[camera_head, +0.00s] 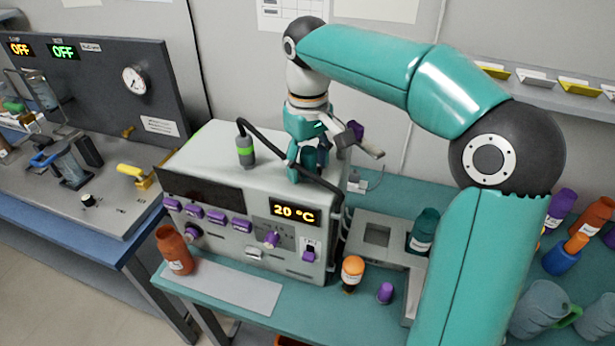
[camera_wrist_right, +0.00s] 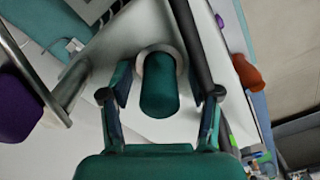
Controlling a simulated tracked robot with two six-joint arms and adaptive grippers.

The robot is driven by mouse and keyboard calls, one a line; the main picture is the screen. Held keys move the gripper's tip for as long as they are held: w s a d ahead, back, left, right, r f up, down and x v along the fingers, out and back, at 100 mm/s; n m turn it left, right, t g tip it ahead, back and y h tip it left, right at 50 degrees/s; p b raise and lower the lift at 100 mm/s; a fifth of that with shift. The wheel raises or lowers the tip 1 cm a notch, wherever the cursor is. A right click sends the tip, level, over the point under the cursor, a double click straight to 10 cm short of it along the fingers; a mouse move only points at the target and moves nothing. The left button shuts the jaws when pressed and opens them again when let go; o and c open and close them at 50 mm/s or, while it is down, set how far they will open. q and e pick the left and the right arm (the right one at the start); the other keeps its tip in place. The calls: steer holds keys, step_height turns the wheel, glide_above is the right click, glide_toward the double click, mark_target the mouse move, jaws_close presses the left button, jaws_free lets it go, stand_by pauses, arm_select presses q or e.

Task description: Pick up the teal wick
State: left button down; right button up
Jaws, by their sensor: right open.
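The teal wick (camera_wrist_right: 160,90) is a rounded teal cylinder in the right wrist view. It appears to stand in a pale ring on top of the grey machine (camera_head: 225,165). My right gripper (camera_wrist_right: 160,96) is open, with one finger on each side of the wick and gaps visible on both sides. In the head view my right gripper (camera_head: 308,170) points down over the machine's top and largely hides the wick. My left gripper is not in view.
A green-banded grey probe (camera_head: 244,150) with a black cable stands left of my gripper on the machine. A metal arm with a purple part (camera_head: 355,130) lies close on the right.

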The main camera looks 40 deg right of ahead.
steer(key=shift+c, duration=0.3)
steer(key=c, duration=1.1)
jaws_close()
steer(key=shift+r, duration=0.2)
